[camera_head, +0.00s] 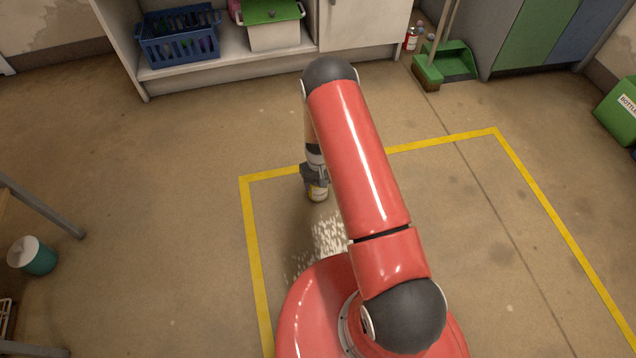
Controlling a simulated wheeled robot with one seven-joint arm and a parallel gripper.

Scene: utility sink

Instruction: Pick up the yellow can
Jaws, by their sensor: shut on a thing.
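The yellow can (318,194) is at the centre of the view, just inside the yellow floor line. Its lower part shows below my gripper (315,178), and its upper part is hidden by the jaws. My gripper points down and is shut on the can. I cannot tell whether the can touches the floor or is slightly above it. My red arm covers the area just right of it.
White scattered bits (328,236) lie on the floor near the can. A blue crate (180,46) and a green-lidded box (272,36) sit on a low shelf behind. A green dustpan (455,62) stands back right. A teal canister (36,257) is at left. Open floor lies between.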

